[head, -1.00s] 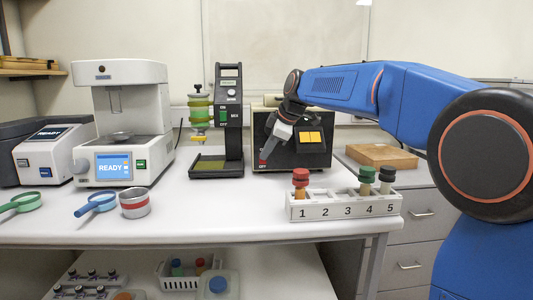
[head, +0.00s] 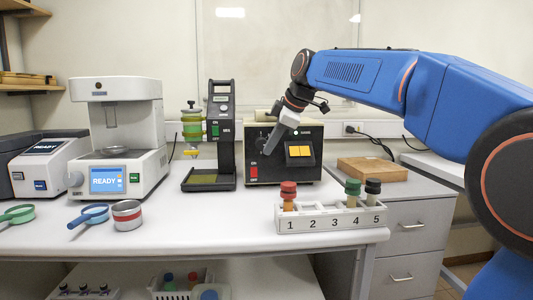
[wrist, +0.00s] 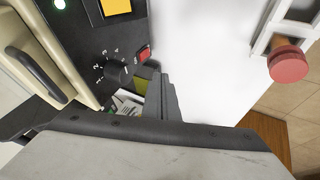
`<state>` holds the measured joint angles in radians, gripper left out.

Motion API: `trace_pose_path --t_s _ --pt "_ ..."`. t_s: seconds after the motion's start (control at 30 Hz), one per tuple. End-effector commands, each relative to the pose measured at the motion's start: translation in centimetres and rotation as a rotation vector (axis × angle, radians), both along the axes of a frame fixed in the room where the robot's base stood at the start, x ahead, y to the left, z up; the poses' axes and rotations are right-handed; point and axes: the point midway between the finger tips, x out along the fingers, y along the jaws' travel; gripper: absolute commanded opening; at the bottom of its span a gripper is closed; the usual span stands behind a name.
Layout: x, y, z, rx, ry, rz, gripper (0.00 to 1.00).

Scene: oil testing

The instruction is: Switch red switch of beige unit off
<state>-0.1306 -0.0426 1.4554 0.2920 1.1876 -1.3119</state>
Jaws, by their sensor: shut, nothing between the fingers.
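The beige unit (head: 312,172) has a black front panel and stands at the back of the table; its pale casing (wrist: 30,35) shows at the left of the wrist view. Its red switch (head: 254,172) sits low at the panel's left, and it also shows in the wrist view (wrist: 144,54) beside a numbered black knob (wrist: 117,71). I cannot tell the switch's position for certain.
A white rack (head: 330,220) with red, green and black capped tubes stands at the front right. A black stand (head: 222,135) is just left of the unit. A white "READY" machine (head: 120,140) stands further left. The white tabletop before the unit is clear.

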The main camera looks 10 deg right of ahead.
Motion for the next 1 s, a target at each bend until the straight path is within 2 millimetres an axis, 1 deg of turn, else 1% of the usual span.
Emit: trace_pose_path --t_s 0.37,0.57,0.83,1.0 --pt "-0.1 -0.1 0.1 0.000 0.001 0.000 0.00" --pt "-0.5 0.1 -1.3 -0.001 0.003 0.001 0.00" --pt "-0.5 0.1 -1.4 -0.001 0.002 0.000 0.00" --pt "0.0 0.5 -2.3 -0.001 0.004 0.001 0.00"
